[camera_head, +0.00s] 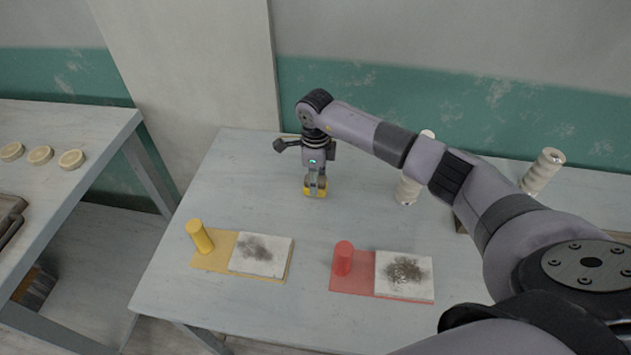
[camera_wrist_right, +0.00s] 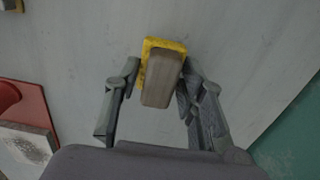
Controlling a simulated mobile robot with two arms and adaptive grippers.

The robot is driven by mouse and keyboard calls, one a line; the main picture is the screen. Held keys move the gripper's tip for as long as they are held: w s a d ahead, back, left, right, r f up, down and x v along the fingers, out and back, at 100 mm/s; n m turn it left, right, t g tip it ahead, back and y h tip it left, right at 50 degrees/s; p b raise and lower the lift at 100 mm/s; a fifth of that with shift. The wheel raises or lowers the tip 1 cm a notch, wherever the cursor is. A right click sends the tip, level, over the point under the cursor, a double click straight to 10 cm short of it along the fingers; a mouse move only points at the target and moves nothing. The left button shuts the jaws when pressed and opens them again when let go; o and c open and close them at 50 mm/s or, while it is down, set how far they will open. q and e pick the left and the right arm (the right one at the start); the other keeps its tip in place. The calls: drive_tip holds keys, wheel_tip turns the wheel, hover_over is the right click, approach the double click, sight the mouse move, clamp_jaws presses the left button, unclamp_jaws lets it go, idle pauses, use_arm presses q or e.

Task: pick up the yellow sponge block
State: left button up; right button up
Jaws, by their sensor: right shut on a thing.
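The yellow sponge block (camera_head: 308,191) is on or just above the far part of the grey table (camera_head: 300,225); I cannot tell whether it touches the top. In the right wrist view the block shows a yellow layer (camera_wrist_right: 151,47) with a grey-brown block-shaped part (camera_wrist_right: 161,82) over it. My right gripper (camera_head: 315,186) points down over the block and is shut on it. In the right wrist view, its two fingers (camera_wrist_right: 162,70) are on either side of the block. My left gripper is not in view.
A pale spool (camera_head: 543,170) stands at right. Table left of the gripper is clear.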

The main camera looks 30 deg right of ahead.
wheel_tip(320, 180, up, 20)
drive_tip(key=b, duration=0.3)
drive_tip(key=shift+f, duration=0.2)
drive_tip(key=o, duration=0.6)
drive_tip(key=c, duration=0.5)
drive_tip(key=shift+o, duration=0.2)
